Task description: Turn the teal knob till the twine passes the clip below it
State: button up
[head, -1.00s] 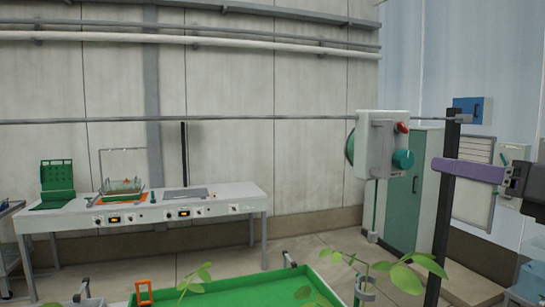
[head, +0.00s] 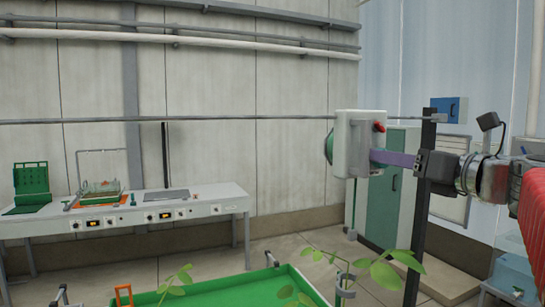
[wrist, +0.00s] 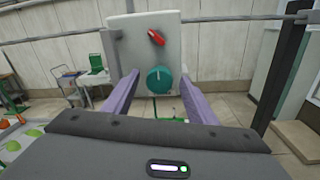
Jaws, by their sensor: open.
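The teal knob (wrist: 159,80) is on the front of a pale box (wrist: 145,38), below a red lever (wrist: 156,37). My gripper (wrist: 159,82) is open, its purple fingers on either side of the knob in the wrist view; I cannot tell whether they touch it. In the head view my gripper (head: 376,157) reaches the box (head: 349,150) from the right and hides the knob. Green twine (head: 354,205) hangs below the box to a small grey weight (head: 352,234).
A dark post (head: 420,220) stands right of the box, close to my arm. A thin horizontal rail (head: 220,121) runs behind. A green tray (head: 240,290) with leafy plants (head: 385,270) lies below. A bench (head: 150,212) stands at the left wall.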

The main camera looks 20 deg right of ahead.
jog(key=shift+w, duration=0.25)
jog(key=shift+c, duration=0.6)
jog(key=c, duration=0.9)
jog(key=shift+c, duration=0.2)
jog(key=shift+n, duration=0.4)
jog(key=shift+a+f+n+h, duration=0.1)
jog(key=shift+n+h, duration=0.25)
jog(key=shift+n, duration=3.45)
jog(key=shift+a+f+n+h, duration=0.15)
jog(key=shift+n+h, duration=0.15)
jog(key=shift+n, duration=3.5)
jog(key=shift+a+f+n+h, duration=0.1)
jog(key=shift+n+h, duration=0.25)
jog(key=shift+n, duration=3.45)
jog(key=shift+d, duration=0.1)
